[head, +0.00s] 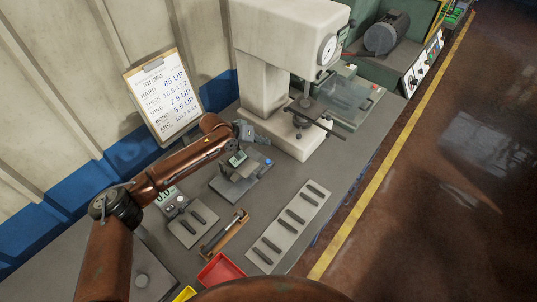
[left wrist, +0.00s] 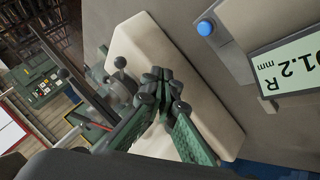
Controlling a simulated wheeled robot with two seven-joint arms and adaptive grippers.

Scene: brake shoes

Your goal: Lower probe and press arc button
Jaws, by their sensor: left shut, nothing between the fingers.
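The measuring device (head: 240,183) stands on the bench with a small display (head: 237,158) and a blue button (head: 268,162) at its right end. In the left wrist view the blue button (left wrist: 205,27) is at the top, and the display (left wrist: 290,65) reads about 1.2 mm with an R. I cannot make out its probe clearly. My left gripper (head: 247,133) is shut and empty, above and behind the device, apart from the button. Its closed green fingers also show in the left wrist view (left wrist: 160,80). My right gripper is out of view.
A white press-like tester (head: 265,90) with a dial stands close behind the left gripper. Pads lie on a light tray (head: 290,225). A caliper-like tool in a wooden holder (head: 225,233), a red bin (head: 221,270) and a clipboard (head: 165,97) are nearby.

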